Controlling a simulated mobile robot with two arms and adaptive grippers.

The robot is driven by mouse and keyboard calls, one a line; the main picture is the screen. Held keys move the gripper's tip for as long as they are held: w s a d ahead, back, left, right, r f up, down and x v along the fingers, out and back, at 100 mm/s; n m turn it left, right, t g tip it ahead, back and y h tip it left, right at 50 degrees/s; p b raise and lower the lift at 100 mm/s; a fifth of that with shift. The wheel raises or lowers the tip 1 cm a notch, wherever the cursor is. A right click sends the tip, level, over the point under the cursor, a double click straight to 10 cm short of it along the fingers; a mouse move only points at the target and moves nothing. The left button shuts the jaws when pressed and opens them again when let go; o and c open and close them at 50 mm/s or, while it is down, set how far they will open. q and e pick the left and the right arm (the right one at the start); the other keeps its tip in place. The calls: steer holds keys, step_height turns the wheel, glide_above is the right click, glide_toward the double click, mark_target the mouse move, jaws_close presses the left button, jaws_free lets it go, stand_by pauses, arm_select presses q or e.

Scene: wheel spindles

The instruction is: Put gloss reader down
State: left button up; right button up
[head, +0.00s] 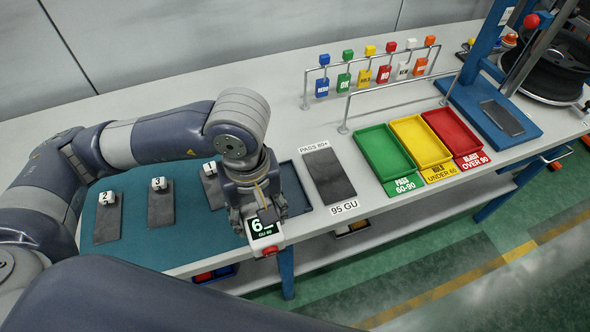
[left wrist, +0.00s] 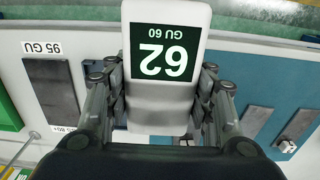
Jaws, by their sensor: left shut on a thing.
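The gloss reader (head: 265,236) is a white handheld block with a dark screen and a red part at its front end. My left gripper (head: 257,205) is shut on it and holds it near the front edge of the bench. Its screen reads upside down in the left wrist view (left wrist: 163,58), showing 62 and GU 60. The fingers (left wrist: 160,105) grip its sides there. A blue tray (head: 301,203) lies just right of the gripper, partly hidden by it. I cannot tell how high the reader is above the bench. My right gripper is not in view.
A grey panel (head: 329,177) labelled 95 GU lies right of the blue tray. Numbered cubes sit on grey panels (head: 160,208) on a teal mat (head: 135,241). Green (head: 363,140), yellow (head: 398,123) and red (head: 431,115) trays stand right, with a tag rail behind.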

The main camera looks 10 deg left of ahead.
arm_select(q)
steer(key=w+p, duration=0.2)
steer(key=w, duration=0.4)
steer(key=shift+w+d, duration=0.2)
steer(key=w, duration=0.2)
steer(key=w+p, duration=0.1)
steer(key=w, duration=0.1)
steer(key=w+f+p, duration=0.1)
steer(key=w, duration=0.1)
steer(key=shift+w+d, duration=0.15)
steer(key=shift+d, duration=0.1)
steer(key=shift+w+f, duration=0.1)
steer(key=shift+f, duration=0.1)
step_height(320, 180, down, 3)
steer(key=shift+r+p, duration=0.1)
steer(key=shift+p, duration=1)
steer(key=shift+f, duration=0.2)
steer(key=shift+f+b, duration=0.2)
steer(key=shift+b, duration=0.1)
steer(key=shift+f+b, duration=0.35)
steer(key=shift+b, duration=0.2)
steer(key=shift+f, duration=0.1)
steer(key=o, duration=1.5)
steer(key=shift+c, duration=0.2)
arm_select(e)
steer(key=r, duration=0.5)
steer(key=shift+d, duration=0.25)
